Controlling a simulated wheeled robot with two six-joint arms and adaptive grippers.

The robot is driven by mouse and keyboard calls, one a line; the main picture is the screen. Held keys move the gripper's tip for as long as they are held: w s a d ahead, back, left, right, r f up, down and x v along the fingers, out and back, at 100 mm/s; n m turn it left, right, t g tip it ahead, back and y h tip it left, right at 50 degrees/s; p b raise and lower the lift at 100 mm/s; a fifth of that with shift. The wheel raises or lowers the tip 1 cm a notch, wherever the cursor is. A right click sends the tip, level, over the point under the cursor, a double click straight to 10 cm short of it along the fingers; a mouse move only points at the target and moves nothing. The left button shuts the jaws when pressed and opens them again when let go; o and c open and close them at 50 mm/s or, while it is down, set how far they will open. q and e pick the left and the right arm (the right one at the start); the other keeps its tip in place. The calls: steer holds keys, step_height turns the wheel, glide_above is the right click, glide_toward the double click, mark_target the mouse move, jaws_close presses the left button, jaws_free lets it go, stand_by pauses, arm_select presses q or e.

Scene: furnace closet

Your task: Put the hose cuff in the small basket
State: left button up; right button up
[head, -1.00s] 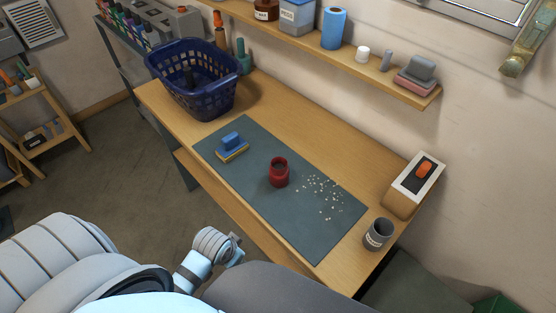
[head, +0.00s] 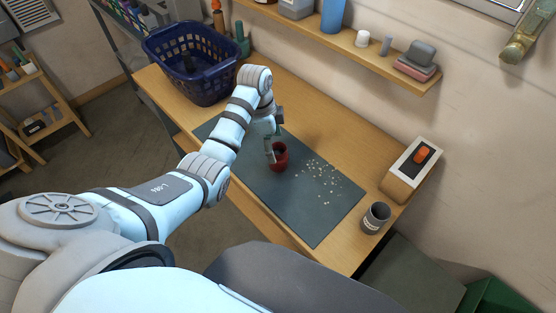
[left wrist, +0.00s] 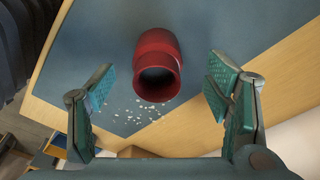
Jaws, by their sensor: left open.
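The hose cuff (head: 279,160) is a red, hollow, stepped tube standing on the dark mat. In the left wrist view the red cuff (left wrist: 158,62) lies between the spread fingers, with clear gaps on both sides. My left gripper (head: 271,139) is open and empty, pointing down at the cuff, one finger overlapping its rim in the head view. I cannot tell whether it touches. The basket (head: 219,82) is dark blue with slotted walls and stands at the far left end of the bench, with a dark item inside. My right gripper is not in view.
The dark mat (head: 305,220) carries scattered pale bits right of the cuff. A grey cup (head: 375,218) and a box with an orange knob (head: 414,170) stand at the bench's right end. A loaded wall shelf (head: 345,42) runs above the back.

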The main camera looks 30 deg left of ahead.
mark_target(280, 157)
arm_select(q)
steer(key=f, duration=0.2)
steer(key=d+f, duration=0.1)
steer(key=f, duration=0.1)
steer(key=d+f, duration=0.1)
steer(key=f, duration=0.1)
steer(key=shift+w+d+f+b, duration=0.15)
steer(key=shift+w+b, duration=0.15)
steer(key=shift+w, duration=0.05)
steer(key=c, duration=1.6)
steer(key=shift+c, duration=0.2)
steer(key=shift+r, duration=0.2)
